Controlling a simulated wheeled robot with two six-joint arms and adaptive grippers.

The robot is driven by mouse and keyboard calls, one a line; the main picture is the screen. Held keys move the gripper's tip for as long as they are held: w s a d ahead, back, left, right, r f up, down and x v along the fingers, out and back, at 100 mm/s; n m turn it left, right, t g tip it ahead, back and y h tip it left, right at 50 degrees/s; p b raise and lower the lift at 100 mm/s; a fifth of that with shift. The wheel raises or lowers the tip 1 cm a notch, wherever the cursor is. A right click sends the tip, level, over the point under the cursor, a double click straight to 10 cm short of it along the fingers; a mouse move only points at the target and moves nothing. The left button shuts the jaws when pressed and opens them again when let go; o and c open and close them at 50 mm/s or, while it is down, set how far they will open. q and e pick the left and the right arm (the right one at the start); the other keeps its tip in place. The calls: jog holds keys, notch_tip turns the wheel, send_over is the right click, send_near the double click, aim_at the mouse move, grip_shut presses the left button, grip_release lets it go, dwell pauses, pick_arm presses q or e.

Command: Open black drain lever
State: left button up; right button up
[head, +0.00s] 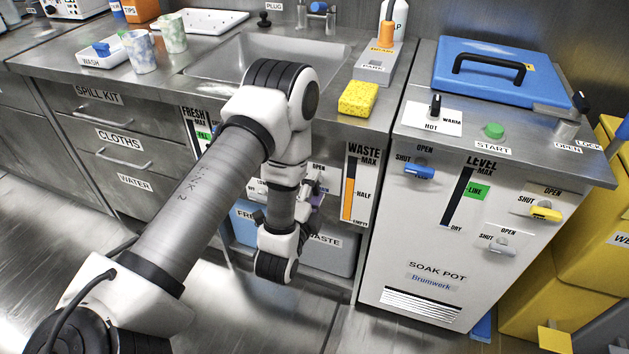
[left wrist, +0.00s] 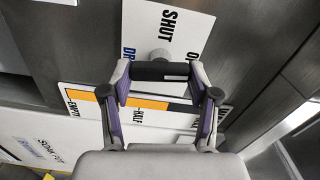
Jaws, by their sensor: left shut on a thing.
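The black drain lever (left wrist: 160,72) shows in the left wrist view as a short dark bar in front of a round grey hub (left wrist: 160,56). Behind it is a white plate (left wrist: 160,22) marked SHUT, with other lettering partly covered. My left gripper (left wrist: 160,75) has its purple fingers at the two ends of the bar and is shut on it. In the head view my left arm hides the lever and most of the gripper; a bit of purple finger (head: 317,198) shows below the plate's OPEN label. My right gripper is not in view.
The waste gauge (head: 360,185) is right of my wrist. The soak pot (head: 440,250) with its coloured levers stands further right. A waste tank (head: 335,255) sits under the counter. A sponge (head: 358,98) lies by the sink (head: 230,62). The floor at left is clear.

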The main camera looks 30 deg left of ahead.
pick_arm(q)
jog(key=shift+m, duration=0.4)
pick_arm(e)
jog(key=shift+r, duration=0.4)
pick_arm(q)
jog(key=o, duration=1.2)
jog(key=shift+c, duration=0.2)
